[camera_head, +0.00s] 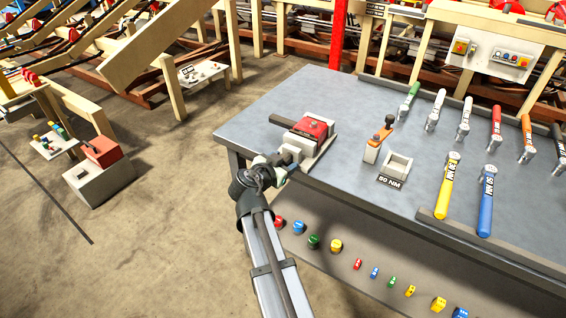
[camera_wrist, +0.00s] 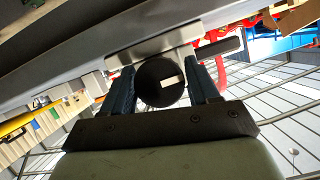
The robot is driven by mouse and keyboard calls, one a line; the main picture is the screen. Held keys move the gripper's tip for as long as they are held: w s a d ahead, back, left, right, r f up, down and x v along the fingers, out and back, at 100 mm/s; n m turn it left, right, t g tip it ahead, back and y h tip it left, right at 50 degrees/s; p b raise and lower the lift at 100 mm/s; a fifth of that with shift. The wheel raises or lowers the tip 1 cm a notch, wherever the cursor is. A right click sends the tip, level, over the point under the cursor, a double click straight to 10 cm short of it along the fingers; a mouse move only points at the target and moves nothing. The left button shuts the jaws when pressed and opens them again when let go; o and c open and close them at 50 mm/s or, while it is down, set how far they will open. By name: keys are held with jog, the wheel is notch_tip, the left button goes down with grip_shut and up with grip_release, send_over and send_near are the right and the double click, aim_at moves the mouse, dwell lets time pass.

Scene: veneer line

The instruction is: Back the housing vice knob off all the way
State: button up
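The housing vice (camera_head: 318,146) sits at the left front edge of the grey bench, with a red housing (camera_head: 309,128) clamped in it. My gripper (camera_head: 284,163) is at the near end of the vice, just off the bench edge. In the wrist view the vice knob (camera_wrist: 152,88) is a dark round disc with a small pale mark near its middle. The two blue-grey fingers of my gripper (camera_wrist: 161,76) stand on either side of the knob and appear to touch it. The knob is hidden in the head view.
On the bench (camera_head: 262,112), right of the vice, stand an orange-topped tool (camera_head: 382,135) and a grey holder (camera_head: 397,165) with a "50 NM" label. Several coloured wrenches, including a yellow one (camera_head: 447,188) and a blue one (camera_head: 487,200), lie further right. Coloured knobs sit on the lower shelf (camera_head: 345,262).

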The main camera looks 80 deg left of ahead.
jog(key=c, duration=0.6)
jog(key=n+t+h, duration=0.1)
jog(key=n, duration=0.1)
jog(key=n+t, duration=0.1)
jog(key=n, duration=0.1)
jog(key=shift+s+a+h, duration=0.1)
jog(key=shift+h, duration=0.3)
jog(key=n+t+h, duration=0.1)
jog(key=n+t, duration=0.1)
jog(key=n, duration=0.1)
jog(key=shift+n, duration=0.3)
dwell(0.3)
jog(key=o, duration=0.9)
jog(key=shift+o, duration=0.2)
